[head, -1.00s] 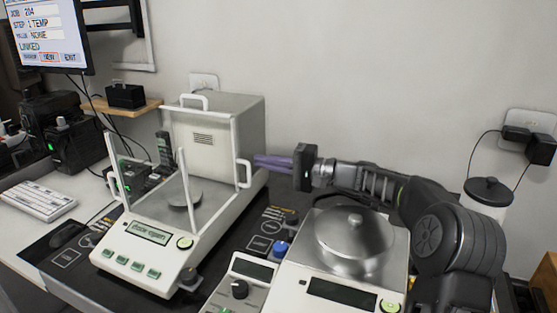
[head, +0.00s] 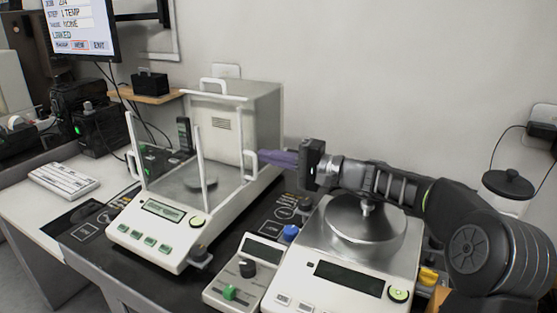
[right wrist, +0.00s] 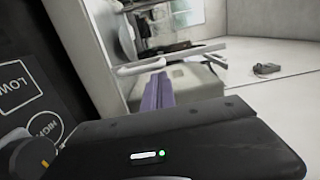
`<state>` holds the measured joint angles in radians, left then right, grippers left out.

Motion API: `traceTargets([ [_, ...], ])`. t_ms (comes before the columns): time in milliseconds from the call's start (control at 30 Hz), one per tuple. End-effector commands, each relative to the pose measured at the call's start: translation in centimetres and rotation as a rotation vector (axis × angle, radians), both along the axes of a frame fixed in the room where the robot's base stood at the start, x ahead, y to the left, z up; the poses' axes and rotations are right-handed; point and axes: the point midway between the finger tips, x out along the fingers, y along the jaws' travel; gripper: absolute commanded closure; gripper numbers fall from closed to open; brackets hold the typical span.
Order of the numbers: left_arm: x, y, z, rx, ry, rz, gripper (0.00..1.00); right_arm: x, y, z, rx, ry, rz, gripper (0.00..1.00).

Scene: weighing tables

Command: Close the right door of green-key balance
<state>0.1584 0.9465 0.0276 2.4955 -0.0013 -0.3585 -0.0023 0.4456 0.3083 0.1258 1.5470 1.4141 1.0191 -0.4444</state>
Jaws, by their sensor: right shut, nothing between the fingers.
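The green-key balance (head: 160,236) stands left of centre in the head view, with a glass-sided chamber and green keys on its front. Its right door is clear; the white door handle (head: 250,163) sits near the chamber's rear right edge, well behind the front post, so the door looks open. In the right wrist view, a white handle bar (right wrist: 138,68) crosses just past my fingers. My right gripper (head: 264,158) is shut and empty, its purple fingertips beside the handle; contact is unclear. The fingers also show in the right wrist view (right wrist: 158,92). My left gripper is not in view.
A second balance (head: 345,285) with a covered round steel pan stands under my right arm. A small control box (head: 240,280) with knobs is between the balances. A lidded white jar (head: 507,190) stands at right. A keyboard (head: 63,181) lies at left.

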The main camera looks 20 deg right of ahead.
Motion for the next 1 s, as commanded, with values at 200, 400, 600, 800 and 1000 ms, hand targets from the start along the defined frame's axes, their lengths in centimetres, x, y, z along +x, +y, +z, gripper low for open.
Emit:
traceTargets([
  [200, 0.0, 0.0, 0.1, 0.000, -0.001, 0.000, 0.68, 0.0, 0.1, 0.2, 0.001, -0.001, 0.002, 1.00],
  [400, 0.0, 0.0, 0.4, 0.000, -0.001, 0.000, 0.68, 0.0, 0.1, 1.7, 0.000, -0.003, 0.002, 1.00],
  [600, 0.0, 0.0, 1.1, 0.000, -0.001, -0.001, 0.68, 0.1, 0.1, 5.3, -0.001, -0.004, 0.002, 1.00],
  [800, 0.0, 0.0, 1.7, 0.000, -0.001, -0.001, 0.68, 0.1, 0.2, 8.8, -0.001, -0.003, 0.002, 1.00],
  [1000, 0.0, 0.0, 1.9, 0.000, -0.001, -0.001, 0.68, 0.1, 0.1, 10.0, 0.000, 0.001, 0.002, 1.00],
])
